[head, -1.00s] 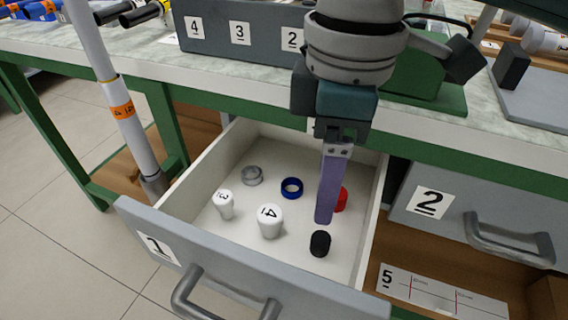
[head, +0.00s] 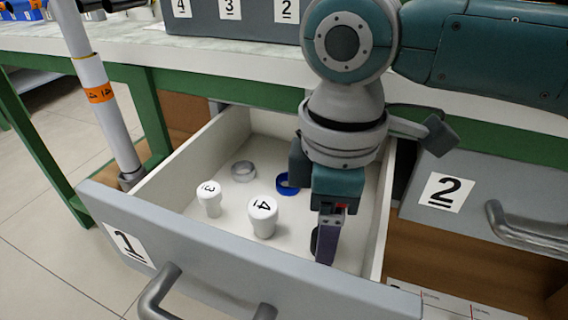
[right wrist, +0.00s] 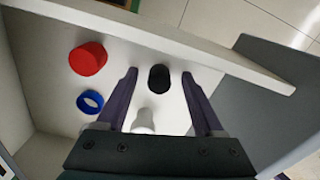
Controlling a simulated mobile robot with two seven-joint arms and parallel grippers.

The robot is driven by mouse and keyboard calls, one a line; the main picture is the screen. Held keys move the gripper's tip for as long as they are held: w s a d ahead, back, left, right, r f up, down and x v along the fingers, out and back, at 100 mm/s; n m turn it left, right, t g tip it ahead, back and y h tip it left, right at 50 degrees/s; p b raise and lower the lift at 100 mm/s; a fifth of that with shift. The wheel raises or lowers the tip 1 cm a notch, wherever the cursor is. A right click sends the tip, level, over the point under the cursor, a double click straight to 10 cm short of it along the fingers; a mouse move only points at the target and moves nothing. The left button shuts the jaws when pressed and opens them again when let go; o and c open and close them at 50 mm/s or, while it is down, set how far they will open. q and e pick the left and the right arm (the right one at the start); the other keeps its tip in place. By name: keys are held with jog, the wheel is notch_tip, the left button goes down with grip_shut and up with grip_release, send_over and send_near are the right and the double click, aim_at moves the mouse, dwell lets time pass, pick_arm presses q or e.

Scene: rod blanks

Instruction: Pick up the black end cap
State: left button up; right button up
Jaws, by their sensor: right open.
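The black end cap (right wrist: 159,78) stands on the floor of the open drawer 1 (head: 222,226), near its front wall. In the right wrist view it sits between the two spread fingers of my right gripper (right wrist: 160,74), with a gap on each side. In the head view my right gripper (head: 326,242) is low inside the drawer, and its finger hides most of the black end cap (head: 314,240). The right gripper is open and empty. My left gripper is not in view.
White caps marked 3 (head: 209,198) and 4 (head: 262,217), a clear ring (head: 243,171) and a blue ring (head: 283,184) share the drawer. A red cap (right wrist: 88,58) lies beside the gripper. The drawer walls stand close around. A pole (head: 98,95) stands at left.

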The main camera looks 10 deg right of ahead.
jog(key=shift+r, duration=0.1)
grip_shut()
dwell(0.4)
